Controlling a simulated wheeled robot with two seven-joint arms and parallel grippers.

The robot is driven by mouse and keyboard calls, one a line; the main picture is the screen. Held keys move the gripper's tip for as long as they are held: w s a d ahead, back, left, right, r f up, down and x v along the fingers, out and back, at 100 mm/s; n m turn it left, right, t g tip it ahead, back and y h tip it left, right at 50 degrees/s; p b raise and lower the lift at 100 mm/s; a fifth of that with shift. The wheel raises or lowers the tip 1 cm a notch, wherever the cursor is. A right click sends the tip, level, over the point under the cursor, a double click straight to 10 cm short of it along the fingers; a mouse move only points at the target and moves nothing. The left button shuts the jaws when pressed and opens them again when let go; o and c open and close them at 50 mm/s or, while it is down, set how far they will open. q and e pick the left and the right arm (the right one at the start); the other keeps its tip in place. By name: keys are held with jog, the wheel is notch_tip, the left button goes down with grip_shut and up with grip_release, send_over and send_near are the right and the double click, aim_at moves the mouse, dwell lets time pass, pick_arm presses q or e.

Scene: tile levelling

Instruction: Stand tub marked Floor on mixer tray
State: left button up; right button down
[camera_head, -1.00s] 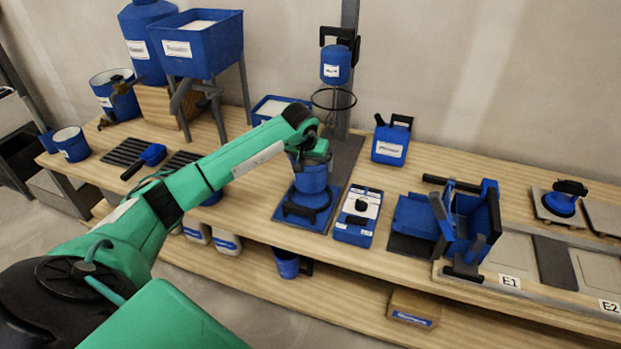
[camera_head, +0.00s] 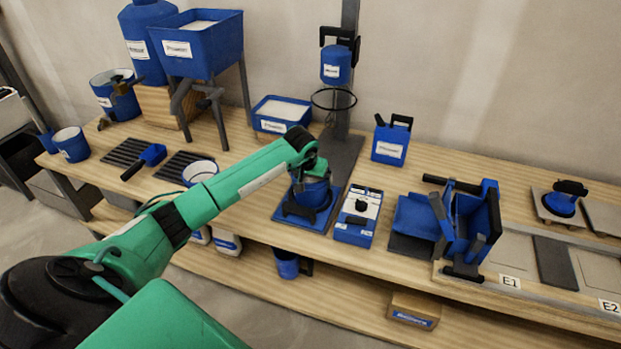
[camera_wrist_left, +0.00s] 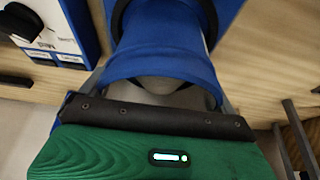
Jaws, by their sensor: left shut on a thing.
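A blue tub (camera_head: 313,193) stands upright over the blue mixer tray (camera_head: 284,217); no marking on it is readable. My left gripper (camera_head: 311,172) is shut on the tub's upper part. The tub's lower end is at the dark holder on the tray; I cannot tell whether it bears on the tray. In the left wrist view the tub (camera_wrist_left: 165,45) fills the middle, its rim close to my gripper, with dark curved parts beside its far end. My right gripper is not in view.
A blue-and-white control box (camera_head: 357,217) stands just right of the tray. A mixer post with a wire ring (camera_head: 333,98) rises behind. A blue bin (camera_head: 281,112) with pale contents is at the back, and a blue clamp device (camera_head: 460,225) further right.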

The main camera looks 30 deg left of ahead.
pick_arm(q)
jog(key=o, duration=1.5)
jog(key=shift+r, duration=0.25)
jog(key=v, duration=1.1)
jog(key=shift+s+d+r, duration=0.1)
jog(key=shift+s+r, duration=0.2)
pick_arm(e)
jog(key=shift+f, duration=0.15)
